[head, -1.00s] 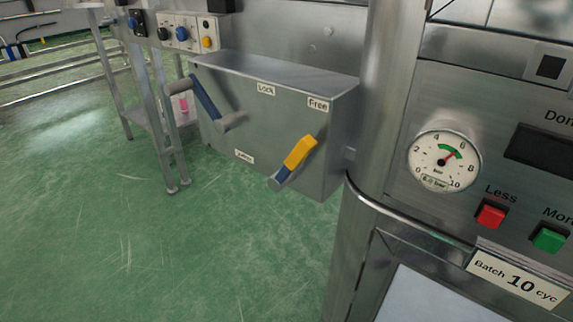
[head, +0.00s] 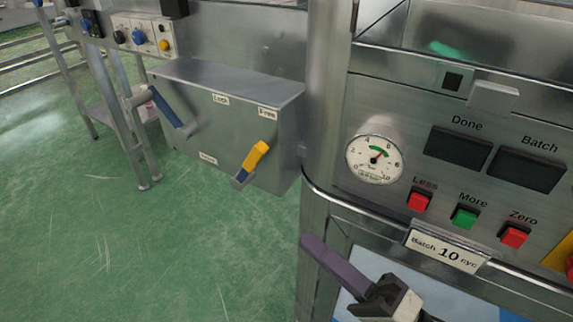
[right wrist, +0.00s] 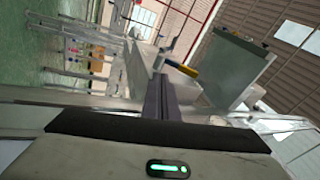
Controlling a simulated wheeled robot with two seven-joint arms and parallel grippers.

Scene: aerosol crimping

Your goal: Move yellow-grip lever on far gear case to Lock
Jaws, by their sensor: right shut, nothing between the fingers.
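The gear case (head: 225,125) is a grey metal box on the machine's left side, with labels Lock (head: 220,99) and Free (head: 268,112) along its upper front. The yellow-grip lever (head: 256,157) has a blue arm, and its grip slants up to the right, below Free. My right gripper (head: 308,243) is shut and empty, in front of the control panel, apart from the lever. My left gripper is out of view.
A second lever (head: 166,106) with a blue arm is on the case's left. The panel at right carries a gauge (head: 374,159), a red Less button (head: 420,201) and a green More button (head: 465,217). Green floor (head: 190,250) below the case is clear.

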